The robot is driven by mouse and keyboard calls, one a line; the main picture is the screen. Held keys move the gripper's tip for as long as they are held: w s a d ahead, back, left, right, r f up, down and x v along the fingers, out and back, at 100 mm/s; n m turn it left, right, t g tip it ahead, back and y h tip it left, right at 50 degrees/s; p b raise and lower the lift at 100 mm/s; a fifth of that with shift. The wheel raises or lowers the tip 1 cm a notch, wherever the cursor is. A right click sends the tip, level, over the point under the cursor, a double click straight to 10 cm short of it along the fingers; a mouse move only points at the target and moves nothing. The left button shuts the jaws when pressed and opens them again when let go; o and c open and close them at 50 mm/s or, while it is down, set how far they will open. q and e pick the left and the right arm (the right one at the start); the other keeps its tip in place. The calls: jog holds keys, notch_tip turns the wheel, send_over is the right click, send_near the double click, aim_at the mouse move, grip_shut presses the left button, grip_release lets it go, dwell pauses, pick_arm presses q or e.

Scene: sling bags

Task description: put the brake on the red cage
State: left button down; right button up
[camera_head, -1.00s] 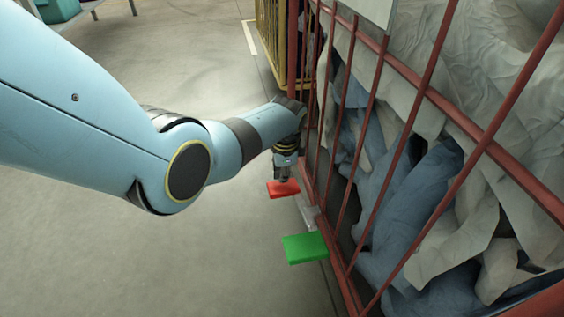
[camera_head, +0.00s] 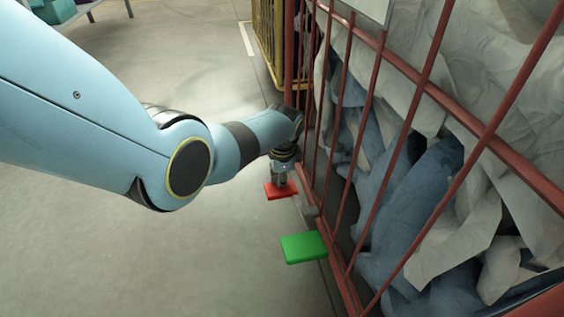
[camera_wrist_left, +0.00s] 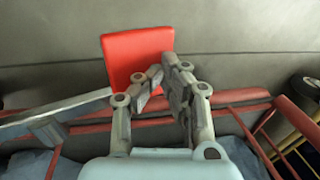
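The red cage (camera_head: 408,71) stands on the right in the head view, with red bars and bags of cloth inside. Low on its side, a flat red pedal (camera_head: 272,191) and a flat green pedal (camera_head: 303,248) stick out to the left over the floor. My left gripper (camera_head: 281,184) points down at the red pedal, and its tips overlap the pedal in the picture. I cannot tell whether they touch it. In the left wrist view, the red pedal (camera_wrist_left: 128,52) lies just beyond the fingers (camera_wrist_left: 163,70), which are closed together and hold nothing. My right gripper is not in view.
A yellow cage (camera_head: 269,40) stands behind the red one. Grey bare floor (camera_head: 215,260) is free to the left of the cages. A table with teal and purple things (camera_head: 62,12) is at the far upper left.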

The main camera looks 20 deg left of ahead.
pick_arm(q)
notch_tip(320, 180, up, 12)
jog(key=s+d, duration=0.1)
jog(key=shift+s+d, duration=0.15)
jog(key=shift+s, duration=0.25)
jog(key=shift+f, duration=0.15)
jog(key=shift+s, duration=0.1)
